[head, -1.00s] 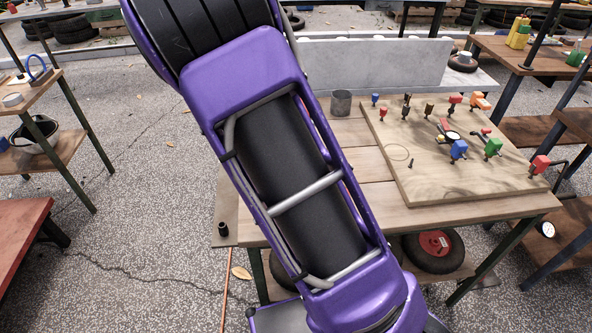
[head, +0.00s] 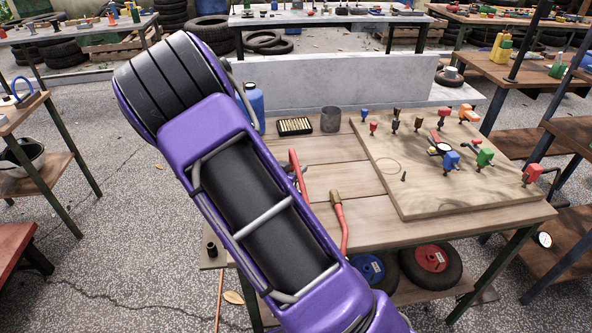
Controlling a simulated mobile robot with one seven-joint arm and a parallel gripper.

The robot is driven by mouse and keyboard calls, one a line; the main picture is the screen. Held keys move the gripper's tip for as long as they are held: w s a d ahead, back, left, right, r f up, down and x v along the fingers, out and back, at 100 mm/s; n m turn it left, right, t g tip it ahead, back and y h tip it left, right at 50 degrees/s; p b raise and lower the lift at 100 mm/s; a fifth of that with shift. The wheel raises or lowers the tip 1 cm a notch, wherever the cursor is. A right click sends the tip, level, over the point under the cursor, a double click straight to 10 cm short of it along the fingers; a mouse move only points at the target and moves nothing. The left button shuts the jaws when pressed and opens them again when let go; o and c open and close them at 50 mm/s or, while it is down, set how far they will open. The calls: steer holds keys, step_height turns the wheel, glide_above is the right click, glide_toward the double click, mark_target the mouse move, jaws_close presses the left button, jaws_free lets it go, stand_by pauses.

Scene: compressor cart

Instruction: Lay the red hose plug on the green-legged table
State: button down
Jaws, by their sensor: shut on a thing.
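My purple arm crosses the middle of the head view, and my gripper is not visible. A red hose end with a brass-coloured tip (head: 337,203) shows over the near part of a wooden table (head: 360,181), just right of my arm. I cannot tell whether it is the red hose plug, or whether it rests on the table. Another slim red piece (head: 298,170) shows beside my arm, partly hidden. The wooden table has dark green legs (head: 496,272). Similar dark green legs (head: 41,183) carry a table at the left.
A board (head: 430,200) with several coloured fittings covers the wooden table's right side. A grey cup (head: 331,120), a tray of brass pieces (head: 295,126) and a blue bottle (head: 254,104) stand at its back. Wheels (head: 431,262) lie on its lower shelf. Bare planks show left of the board.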

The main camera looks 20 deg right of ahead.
steer(key=shift+f, duration=0.15)
steer(key=c, duration=0.7)
jaws_free()
steer(key=shift+r, duration=0.3)
steer(key=p+v, duration=0.2)
steer(key=v, duration=0.8)
steer(key=shift+s+a, duration=0.15)
steer(key=shift+a, duration=0.15)
steer(key=shift+s+a+r, duration=0.2)
steer(key=shift+s+a, duration=0.2)
steer(key=shift+s, duration=0.15)
